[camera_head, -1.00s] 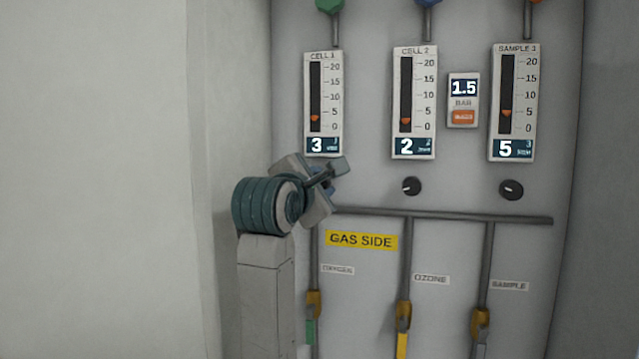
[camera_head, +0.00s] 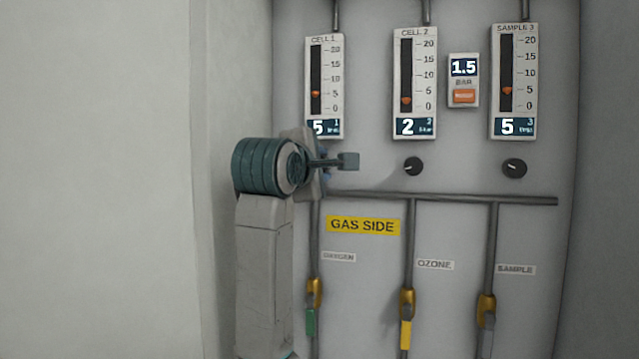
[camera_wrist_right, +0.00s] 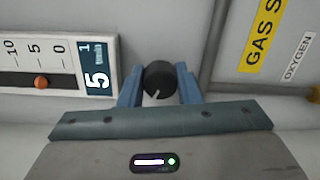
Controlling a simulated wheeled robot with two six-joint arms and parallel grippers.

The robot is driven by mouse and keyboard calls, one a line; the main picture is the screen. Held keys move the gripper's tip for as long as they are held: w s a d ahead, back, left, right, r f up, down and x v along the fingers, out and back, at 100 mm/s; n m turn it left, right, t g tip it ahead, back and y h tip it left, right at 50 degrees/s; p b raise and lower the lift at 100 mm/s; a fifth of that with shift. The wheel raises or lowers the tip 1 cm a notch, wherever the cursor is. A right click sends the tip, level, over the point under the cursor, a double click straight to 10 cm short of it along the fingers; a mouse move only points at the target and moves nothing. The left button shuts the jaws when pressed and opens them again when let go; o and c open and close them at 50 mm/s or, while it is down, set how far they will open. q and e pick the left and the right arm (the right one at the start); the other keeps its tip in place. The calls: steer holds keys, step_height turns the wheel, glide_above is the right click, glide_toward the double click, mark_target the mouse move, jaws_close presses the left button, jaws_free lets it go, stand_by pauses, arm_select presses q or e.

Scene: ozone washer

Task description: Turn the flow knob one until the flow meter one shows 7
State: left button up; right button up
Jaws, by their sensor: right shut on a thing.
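Flow meter one, labelled CELL 1 (camera_head: 323,75), stands at the left of the panel in the head view and its display reads 5. The same meter shows sideways in the right wrist view (camera_wrist_right: 55,68), with its orange float near the 5 mark. Flow knob one (camera_wrist_right: 158,79) is a black round knob with a white pointer line. My right gripper (camera_wrist_right: 159,88) is shut on this knob, one blue finger on each side. In the head view my right gripper (camera_head: 318,165) and wrist cover the knob. My left gripper is not in view.
The CELL 2 meter (camera_head: 415,80) reads 2 and the SAMPLE 3 meter (camera_head: 514,80) reads 5. Their black knobs (camera_head: 413,166) and (camera_head: 514,168) sit below. A horizontal pipe (camera_head: 450,198) runs under the knobs. A pale wall (camera_head: 100,180) stands at left.

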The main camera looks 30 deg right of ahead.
steer(key=m+b, duration=0.2)
steer(key=m, duration=0.1)
steer(key=shift+f, duration=0.35)
steer(key=shift+m+y+b, duration=0.3)
steer(key=shift+m+b, duration=0.5)
steer(key=shift+m, duration=0.3)
steer(key=shift+r, duration=0.1)
steer(key=shift+m, duration=0.4)
steer(key=o, duration=1)
steer(key=shift+c, duration=0.2)
steer(key=shift+r, duration=0.15)
steer(key=shift+s+a, duration=0.1)
